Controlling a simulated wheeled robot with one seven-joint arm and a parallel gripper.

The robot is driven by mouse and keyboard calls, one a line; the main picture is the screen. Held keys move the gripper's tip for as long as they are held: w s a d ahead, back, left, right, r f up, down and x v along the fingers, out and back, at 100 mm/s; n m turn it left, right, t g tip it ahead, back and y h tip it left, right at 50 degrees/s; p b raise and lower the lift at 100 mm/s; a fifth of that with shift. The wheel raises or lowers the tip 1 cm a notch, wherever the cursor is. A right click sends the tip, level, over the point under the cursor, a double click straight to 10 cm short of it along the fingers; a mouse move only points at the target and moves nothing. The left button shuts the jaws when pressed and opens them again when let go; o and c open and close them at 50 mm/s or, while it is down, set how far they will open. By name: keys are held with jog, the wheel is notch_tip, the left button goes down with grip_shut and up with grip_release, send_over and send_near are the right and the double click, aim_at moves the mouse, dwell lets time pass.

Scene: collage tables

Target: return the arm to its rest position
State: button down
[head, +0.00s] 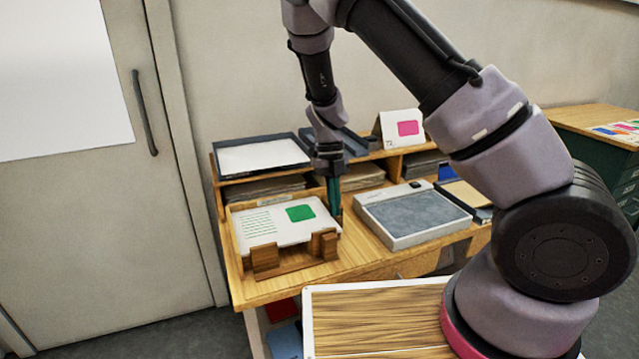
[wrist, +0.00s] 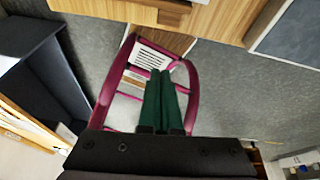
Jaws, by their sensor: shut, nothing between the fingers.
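My gripper (head: 334,203) shows in the head view with its green fingers pointing down over the wooden table (head: 375,283). In the wrist view the fingers (wrist: 164,76) lie side by side, shut, with nothing seen between them. In the head view the gripper stands between a white card with a green patch (head: 270,224) and a grey pad in a pale frame (head: 412,212). I cannot tell how far the fingertips are above the table. My arm arches from the lower right, up past the top edge, and down to the gripper.
The card sits in a wooden holder (head: 265,258). Behind my gripper is a wooden shelf with a dark tray of white paper (head: 262,156) and a card with a pink patch (head: 402,128). A green cabinet (head: 605,170) stands right, a door (head: 70,230) left.

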jog(key=s+d+r+n+t+y, duration=0.15)
jog(key=d+r+n, duration=0.35)
jog(key=r, duration=0.6)
jog(key=s+d+r+n+t+y, duration=0.1)
jog(key=d+r+n+t+y, duration=0.15)
jog(key=r+n, duration=0.7)
jog(key=s+d+r+n+t, duration=0.3)
jog(key=s+d+r+n, duration=0.1)
jog(key=s+r+n, duration=0.2)
jog(key=s+d+r+n+t+h, duration=0.1)
jog(key=s+d+r+n+t, duration=0.3)
jog(key=r+n, duration=0.3)
jog(key=v, duration=0.2)
jog(key=shift+s+d+r, duration=0.15)
jog(key=shift+s+r, duration=0.05)
jog(key=shift+s, duration=0.1)
